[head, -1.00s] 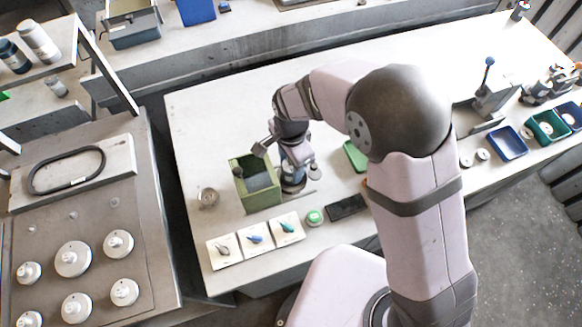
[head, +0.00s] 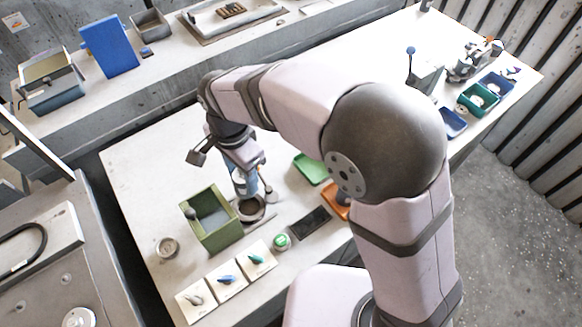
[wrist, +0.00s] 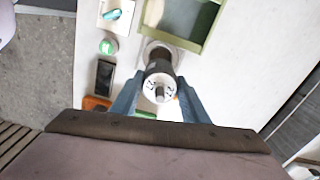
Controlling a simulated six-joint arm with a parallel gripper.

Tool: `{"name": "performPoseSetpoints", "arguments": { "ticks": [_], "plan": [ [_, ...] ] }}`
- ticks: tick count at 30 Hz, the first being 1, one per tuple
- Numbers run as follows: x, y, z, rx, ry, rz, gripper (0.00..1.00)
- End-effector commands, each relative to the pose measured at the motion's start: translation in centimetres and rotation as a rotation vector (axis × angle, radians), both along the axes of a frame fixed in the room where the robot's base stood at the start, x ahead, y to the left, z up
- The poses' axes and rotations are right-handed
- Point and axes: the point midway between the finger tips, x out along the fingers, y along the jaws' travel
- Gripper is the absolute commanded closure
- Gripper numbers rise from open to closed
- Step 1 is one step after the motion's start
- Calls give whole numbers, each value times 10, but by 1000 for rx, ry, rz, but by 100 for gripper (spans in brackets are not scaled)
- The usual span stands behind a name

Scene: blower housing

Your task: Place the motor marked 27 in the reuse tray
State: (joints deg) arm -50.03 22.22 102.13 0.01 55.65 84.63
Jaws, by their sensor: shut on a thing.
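My gripper (head: 244,184) is shut on the motor, a dark cylinder with a pale end face and a central shaft, in the wrist view (wrist: 159,88). Its face bears a mark; I cannot read it surely as 27. In the head view the motor is mostly hidden by my gripper. It is above the round seat (head: 254,209) beside the olive-green housing box (head: 212,235); whether it is fully clear of the seat I cannot tell. A green tray (head: 311,168) and an orange tray (head: 335,202) lie to the right. No label shows which is the reuse tray.
A dark flat device (head: 309,223), a green round button (head: 281,242) and a row of switch plates (head: 228,282) lie along the near edge. A small round cup (head: 166,247) stands left of the housing. The table's far left part is clear.

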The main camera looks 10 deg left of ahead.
Motion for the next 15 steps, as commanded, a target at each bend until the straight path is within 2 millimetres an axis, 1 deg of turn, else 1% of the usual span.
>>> {"name": "performPoseSetpoints", "arguments": {
  "ticks": [5, 8, 10, 15],
  "plan": [
    [25, -23, -9, 1, -2, -81, 97],
    [46, -46, -18, 0, -1, -156, 97],
    [63, -66, -24, 0, -1, -220, 97],
    [109, -108, -30, 2, -3, -364, 97]
  ]
}}
